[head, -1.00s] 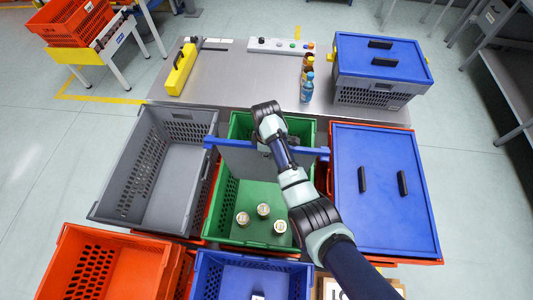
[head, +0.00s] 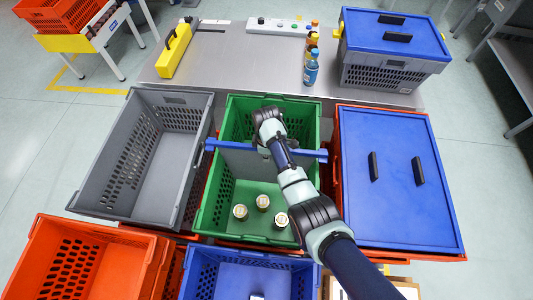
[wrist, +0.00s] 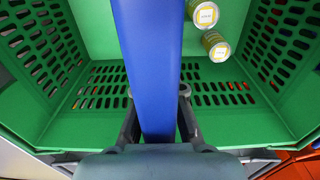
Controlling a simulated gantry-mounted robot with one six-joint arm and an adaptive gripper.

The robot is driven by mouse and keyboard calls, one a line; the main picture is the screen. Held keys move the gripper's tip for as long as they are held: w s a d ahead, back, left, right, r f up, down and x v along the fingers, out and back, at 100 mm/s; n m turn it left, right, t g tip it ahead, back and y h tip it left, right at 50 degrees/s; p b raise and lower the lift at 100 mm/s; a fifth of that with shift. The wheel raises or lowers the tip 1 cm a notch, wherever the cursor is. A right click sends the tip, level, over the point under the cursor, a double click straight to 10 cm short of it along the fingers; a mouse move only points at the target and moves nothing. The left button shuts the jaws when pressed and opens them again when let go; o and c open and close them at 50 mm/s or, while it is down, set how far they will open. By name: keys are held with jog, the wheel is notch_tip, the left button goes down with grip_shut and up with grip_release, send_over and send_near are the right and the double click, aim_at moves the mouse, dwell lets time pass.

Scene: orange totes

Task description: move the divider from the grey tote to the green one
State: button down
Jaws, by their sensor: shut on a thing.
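The divider is a grey panel with a blue top bar (head: 230,146). The bar spans the green tote (head: 203,215) from side to side, with its ends over both side rims, and the panel hangs down inside. I cannot tell whether the bar touches the rims. My gripper (head: 272,147) is shut on the middle of the bar. In the wrist view my gripper's fingers (wrist: 158,95) sit on either side of the blue bar (wrist: 148,45). The grey tote (head: 158,208), left of the green one, is empty.
Several lidded cans (head: 262,202) stand in the front part of the green tote. A blue-lidded tote (head: 395,185) is to the right. An orange tote (head: 95,225) and a blue tote (head: 245,255) are in front. Bottles (head: 311,70) stand on the table behind.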

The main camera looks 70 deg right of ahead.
jog(key=shift+f+b, duration=1.5)
jog(key=shift+f, duration=1.05)
jog(key=c, duration=1.2)
grip_release()
jog(key=shift+r, duration=0.1)
notch_tip(320, 180, up, 12)
jog(key=shift+f, duration=0.1)
